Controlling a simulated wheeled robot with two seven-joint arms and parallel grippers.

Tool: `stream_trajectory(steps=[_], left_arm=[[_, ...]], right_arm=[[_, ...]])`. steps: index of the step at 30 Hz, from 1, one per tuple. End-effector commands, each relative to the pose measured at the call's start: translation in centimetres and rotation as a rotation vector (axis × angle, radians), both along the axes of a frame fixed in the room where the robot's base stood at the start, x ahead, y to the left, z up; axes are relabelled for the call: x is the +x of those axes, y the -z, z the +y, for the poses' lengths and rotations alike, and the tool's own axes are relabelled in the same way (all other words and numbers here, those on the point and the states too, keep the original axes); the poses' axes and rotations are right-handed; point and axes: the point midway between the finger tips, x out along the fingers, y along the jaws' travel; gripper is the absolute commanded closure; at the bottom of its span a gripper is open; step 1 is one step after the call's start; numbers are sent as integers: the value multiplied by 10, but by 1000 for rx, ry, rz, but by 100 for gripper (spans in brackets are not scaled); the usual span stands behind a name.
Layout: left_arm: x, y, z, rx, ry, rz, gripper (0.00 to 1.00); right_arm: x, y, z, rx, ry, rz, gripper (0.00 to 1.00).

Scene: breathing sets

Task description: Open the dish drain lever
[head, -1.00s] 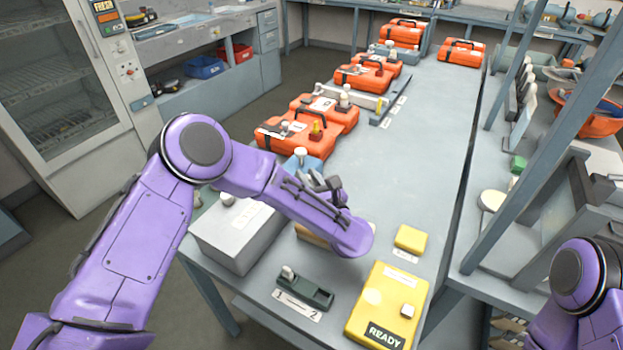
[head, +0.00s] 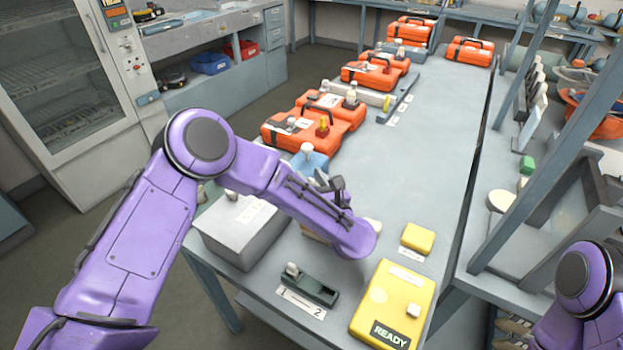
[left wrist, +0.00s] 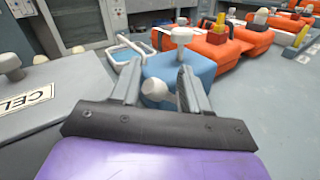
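A blue box-like unit (left wrist: 165,68) with a white knob on a stem (left wrist: 181,36) stands ahead of my left gripper in the left wrist view. In the head view the blue unit (head: 314,163) is partly hidden behind my left forearm. My right gripper is out of view; only part of that arm shows at the lower right.
A grey box (head: 240,235) stands left of my forearm. A yellow READY box (head: 393,305), a small yellow block (head: 417,238) and a dark green lever unit (head: 310,287) are near the front. Orange cases (head: 300,130) line the left edge. The table's middle right is clear.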

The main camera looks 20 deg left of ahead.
Motion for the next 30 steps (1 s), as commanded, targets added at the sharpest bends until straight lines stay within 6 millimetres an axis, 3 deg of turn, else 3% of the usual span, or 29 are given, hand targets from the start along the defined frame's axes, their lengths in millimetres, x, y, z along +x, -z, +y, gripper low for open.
stream_trajectory(steps=[8,21,30], left_arm=[[-4,-1,-7,-1,6,-5,55],[-68,0,-70,1,4,-4,55],[-74,-1,-75,1,0,-2,55]], right_arm=[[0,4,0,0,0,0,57],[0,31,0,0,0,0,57],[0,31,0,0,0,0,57]])
